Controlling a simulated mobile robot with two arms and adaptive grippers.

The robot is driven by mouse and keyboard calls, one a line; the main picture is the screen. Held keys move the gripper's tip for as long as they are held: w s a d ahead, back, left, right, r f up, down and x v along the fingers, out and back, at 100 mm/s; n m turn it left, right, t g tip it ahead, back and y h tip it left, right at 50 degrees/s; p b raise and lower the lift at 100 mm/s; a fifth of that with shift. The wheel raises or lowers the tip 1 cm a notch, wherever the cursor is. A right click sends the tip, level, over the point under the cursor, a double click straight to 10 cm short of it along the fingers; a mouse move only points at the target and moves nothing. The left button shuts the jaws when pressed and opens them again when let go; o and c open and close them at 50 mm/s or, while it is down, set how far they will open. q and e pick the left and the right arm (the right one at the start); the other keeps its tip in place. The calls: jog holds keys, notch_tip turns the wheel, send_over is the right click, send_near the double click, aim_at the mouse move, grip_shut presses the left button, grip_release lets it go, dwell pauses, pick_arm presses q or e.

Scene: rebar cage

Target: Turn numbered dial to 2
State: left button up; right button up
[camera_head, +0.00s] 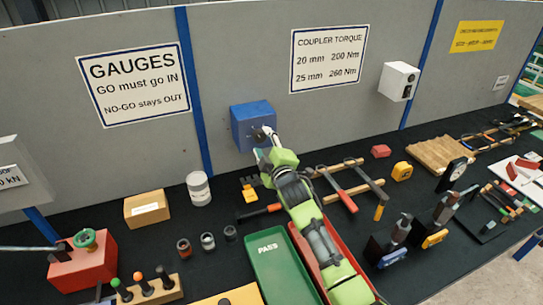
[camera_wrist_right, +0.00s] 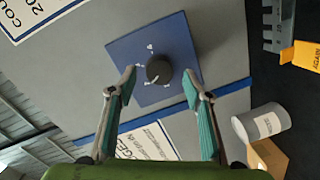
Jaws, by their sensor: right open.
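The numbered dial is a dark round knob (camera_wrist_right: 159,71) on a blue square box (camera_head: 243,120) fixed to the grey wall panel. In the right wrist view the blue face (camera_wrist_right: 150,48) carries small white marks around the knob, too small to read. My right gripper (camera_head: 266,138) is at the front of the blue box in the head view. In the right wrist view my right gripper (camera_wrist_right: 158,90) is open, one finger on each side of the knob and apart from it. The knob is partly hidden by the gripper in the head view. My left gripper is not in view.
A white can (camera_head: 199,189) and a cardboard box (camera_head: 147,208) stand on the black table below the dial. A green tray (camera_head: 280,265) and a red tray (camera_head: 318,258) lie under my right arm. A white box (camera_head: 398,81) is mounted on the wall to the right.

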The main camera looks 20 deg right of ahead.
jog(key=s+r, duration=0.1)
jog(key=s, duration=0.9)
